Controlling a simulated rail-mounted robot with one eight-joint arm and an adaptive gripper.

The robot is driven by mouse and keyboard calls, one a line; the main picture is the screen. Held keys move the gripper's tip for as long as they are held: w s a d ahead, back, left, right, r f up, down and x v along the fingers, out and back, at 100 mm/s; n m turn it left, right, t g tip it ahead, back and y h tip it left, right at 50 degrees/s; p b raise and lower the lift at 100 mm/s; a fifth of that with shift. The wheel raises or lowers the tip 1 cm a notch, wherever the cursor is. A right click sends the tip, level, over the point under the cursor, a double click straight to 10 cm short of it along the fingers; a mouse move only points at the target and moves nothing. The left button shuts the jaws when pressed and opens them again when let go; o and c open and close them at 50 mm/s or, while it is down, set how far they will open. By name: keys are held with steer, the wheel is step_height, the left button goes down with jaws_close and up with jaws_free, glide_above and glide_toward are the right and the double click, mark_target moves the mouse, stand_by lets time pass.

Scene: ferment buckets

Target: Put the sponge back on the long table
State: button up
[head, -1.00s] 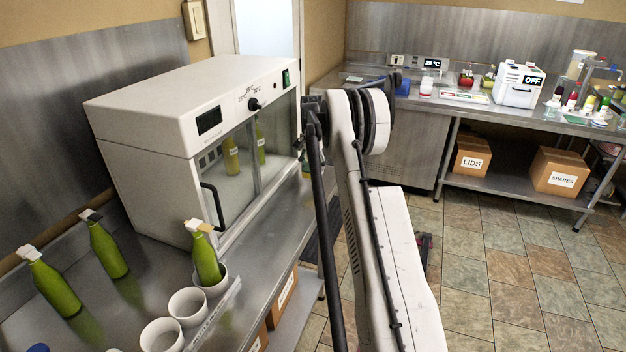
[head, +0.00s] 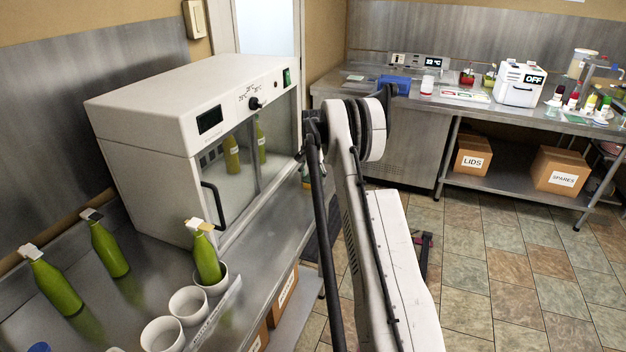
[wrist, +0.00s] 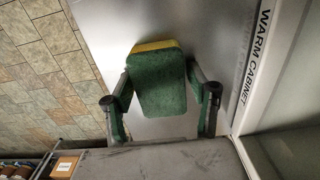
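A sponge with a green face and a yellow edge (wrist: 160,82) shows in the wrist view over a steel table top. My gripper (wrist: 160,70) has its fingers spread, one on each side of the sponge. The fingertips are very close to its sides; contact is hard to tell. In the head view, a small green and yellow patch (head: 306,174) shows by the warm cabinet's near right corner, mostly hidden behind my arm. The long steel table (head: 470,108) stands along the back wall.
The white warm cabinet (head: 160,95) stands close beside my gripper. The long table holds a blue tray (head: 394,84), a white box (head: 518,84) and several small containers. Tiled floor lies between.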

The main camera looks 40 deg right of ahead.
mark_target(313, 176)
steer(key=shift+o, duration=0.4)
steer(key=shift+r, duration=0.1)
steer(key=shift+r+p, duration=0.2)
steer(key=shift+p, duration=0.1)
step_height(313, 176, up, 12)
steer(key=b, duration=0.1)
steer(key=shift+f, duration=0.1)
stand_by(0.3)
